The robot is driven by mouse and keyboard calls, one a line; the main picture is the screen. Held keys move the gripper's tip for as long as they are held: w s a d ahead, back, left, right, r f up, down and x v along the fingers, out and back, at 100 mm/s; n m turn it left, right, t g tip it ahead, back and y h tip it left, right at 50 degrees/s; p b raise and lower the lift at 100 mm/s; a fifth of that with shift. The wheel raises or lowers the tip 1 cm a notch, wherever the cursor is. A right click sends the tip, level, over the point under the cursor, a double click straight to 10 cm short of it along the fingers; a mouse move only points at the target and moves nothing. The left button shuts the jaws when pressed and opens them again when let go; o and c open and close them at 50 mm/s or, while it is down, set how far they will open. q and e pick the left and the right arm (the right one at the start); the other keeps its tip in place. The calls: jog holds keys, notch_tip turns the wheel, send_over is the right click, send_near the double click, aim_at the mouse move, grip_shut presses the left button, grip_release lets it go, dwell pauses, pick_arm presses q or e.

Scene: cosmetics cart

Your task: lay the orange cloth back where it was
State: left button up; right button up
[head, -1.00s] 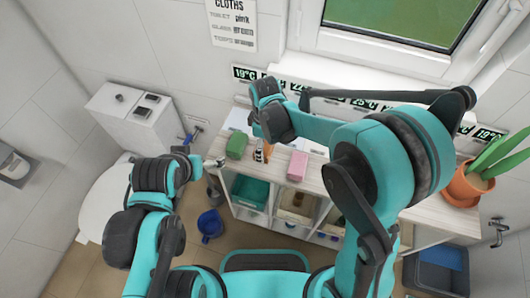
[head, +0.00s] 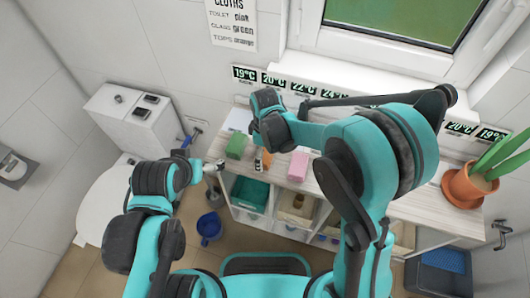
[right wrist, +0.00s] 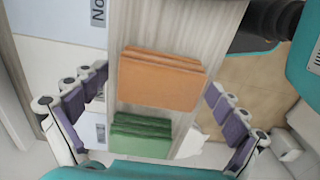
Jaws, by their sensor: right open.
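The orange cloth (right wrist: 165,80) lies folded on the wooden cart top in the right wrist view. In the head view only a small part of the orange cloth (head: 266,157) shows below my right wrist. My right gripper (right wrist: 156,82) is open, with one finger on each side of the orange cloth and apart from it. The folded green cloth (right wrist: 140,135) lies beside it, and the green cloth (head: 236,145) shows left of it in the head view. My left gripper (head: 214,166) is near the cart's left end; its jaws are too small to read.
A pink block-like cloth (head: 298,165) lies to the right on the cart top (head: 415,212). Bins, including a green one (head: 250,191), fill the shelf below. A potted plant (head: 467,186) stands at the right end. A blue bucket (head: 209,226) is on the floor.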

jog(key=shift+r, duration=0.2)
notch_tip(320, 180, up, 12)
jog(key=p, duration=0.4)
jog(key=s+d+r+m+t, duration=0.3)
jog(key=s+d+m, duration=0.3)
jog(key=d, duration=0.3)
jog(key=s+d+r+m+t, duration=0.2)
jog(key=s+d+m+t, duration=0.2)
jog(key=s+d+m, duration=0.2)
jog(key=d+m, duration=0.2)
jog(key=shift+d+r, duration=0.4)
jog(key=shift+f+b, duration=0.1)
jog(key=shift+b, duration=0.2)
